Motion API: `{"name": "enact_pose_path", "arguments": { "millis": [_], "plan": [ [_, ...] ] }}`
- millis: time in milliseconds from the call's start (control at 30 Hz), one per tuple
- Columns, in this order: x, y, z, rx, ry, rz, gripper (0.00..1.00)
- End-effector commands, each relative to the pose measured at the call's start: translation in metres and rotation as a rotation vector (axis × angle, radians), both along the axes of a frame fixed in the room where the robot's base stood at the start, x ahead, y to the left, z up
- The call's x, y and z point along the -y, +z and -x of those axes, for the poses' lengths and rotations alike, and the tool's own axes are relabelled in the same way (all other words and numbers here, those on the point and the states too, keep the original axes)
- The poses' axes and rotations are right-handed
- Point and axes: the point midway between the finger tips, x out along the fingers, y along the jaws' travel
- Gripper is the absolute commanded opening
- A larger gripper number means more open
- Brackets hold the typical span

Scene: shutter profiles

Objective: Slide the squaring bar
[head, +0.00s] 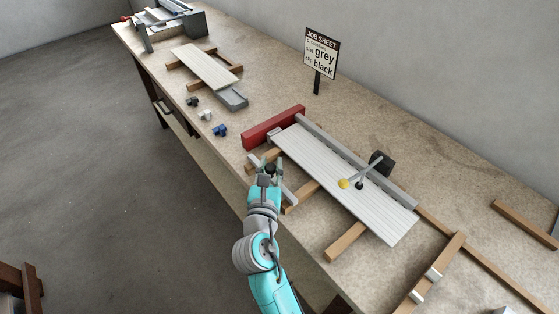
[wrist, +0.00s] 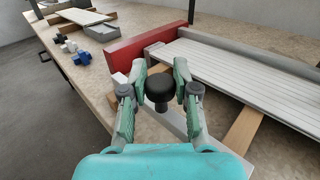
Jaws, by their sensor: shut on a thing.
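My gripper (head: 268,168) is shut on a round black knob (wrist: 159,87), which sits between its two fingertips in the wrist view. The knob seems to belong to a light grey bar (head: 288,193) that runs under my gripper along the near side of the panel, likely the squaring bar. My fingers hide part of this bar, which also shows in the wrist view (wrist: 172,122). A pale slatted panel (head: 340,180) lies on wooden bearers. It runs along a grey rail (head: 350,155) at its far side, and a red block (head: 273,127) stands across its left end.
A job sheet sign (head: 321,55) reads grey and black. Small black, white and blue pieces (head: 220,130) lie left. The bench front edge is close to my arm.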

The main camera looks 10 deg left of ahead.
Motion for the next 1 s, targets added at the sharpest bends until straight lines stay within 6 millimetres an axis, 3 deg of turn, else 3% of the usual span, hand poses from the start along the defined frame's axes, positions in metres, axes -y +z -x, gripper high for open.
{"name": "enact_pose_path", "arguments": {
  "millis": [267,300,367,767,1000],
  "plan": [
    [-0.004,-0.002,0.003,-0.002,0.009,-0.001,0.0],
    [-0.004,-0.002,0.003,-0.002,0.01,-0.001,0.39],
    [-0.003,-0.002,0.003,-0.002,0.009,-0.001,0.54],
    [-0.002,-0.001,0.007,-0.001,0.006,-0.001,0.55],
    [0.002,-0.002,0.044,-0.002,0.01,0.001,0.55]
  ]
}}
